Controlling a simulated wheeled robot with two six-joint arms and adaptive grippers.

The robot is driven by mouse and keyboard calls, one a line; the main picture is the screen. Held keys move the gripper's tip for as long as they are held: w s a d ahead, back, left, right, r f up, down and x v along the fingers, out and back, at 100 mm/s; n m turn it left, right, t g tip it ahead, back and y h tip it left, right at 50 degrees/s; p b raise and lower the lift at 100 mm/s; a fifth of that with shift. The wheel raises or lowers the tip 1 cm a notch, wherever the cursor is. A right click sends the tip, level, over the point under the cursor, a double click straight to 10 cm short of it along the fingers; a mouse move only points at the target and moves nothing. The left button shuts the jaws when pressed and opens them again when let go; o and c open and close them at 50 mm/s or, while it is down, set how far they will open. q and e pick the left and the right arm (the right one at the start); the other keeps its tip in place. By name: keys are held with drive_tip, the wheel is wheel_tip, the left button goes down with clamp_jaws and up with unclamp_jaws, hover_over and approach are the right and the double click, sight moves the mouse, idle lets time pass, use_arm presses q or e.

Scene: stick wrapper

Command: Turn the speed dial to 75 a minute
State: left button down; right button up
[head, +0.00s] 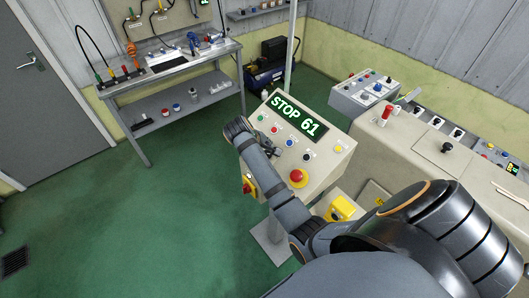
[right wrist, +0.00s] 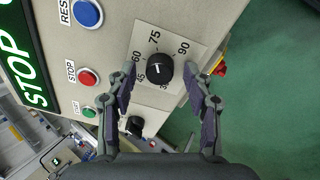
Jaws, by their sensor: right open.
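The control panel (head: 325,165) stands in the middle of the head view. Its green display (head: 297,117) reads STOP 61. In the right wrist view, the black speed dial (right wrist: 159,68) sits on a pale scale plate (right wrist: 170,38) with readable marks 60, 75 and 90. The dial's white pointer line lies on the side towards 60. My right gripper (right wrist: 161,76) is open, with one finger on either side of the dial. I cannot tell whether they touch it. In the head view this gripper (head: 237,130) covers the panel's left edge and hides the dial. My left gripper is not in view.
Blue reset, red stop (right wrist: 88,78) and green start (right wrist: 89,111) buttons and another black knob (right wrist: 136,125) lie near the dial. A red emergency button (head: 298,176) is at the panel's lower front. A workbench (head: 170,70) stands behind; the green floor (head: 130,220) at left is clear.

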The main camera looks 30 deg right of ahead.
drive_tip(key=v, duration=0.7)
drive_tip(key=shift+r, duration=0.2)
drive_tip(key=shift+s, duration=0.1)
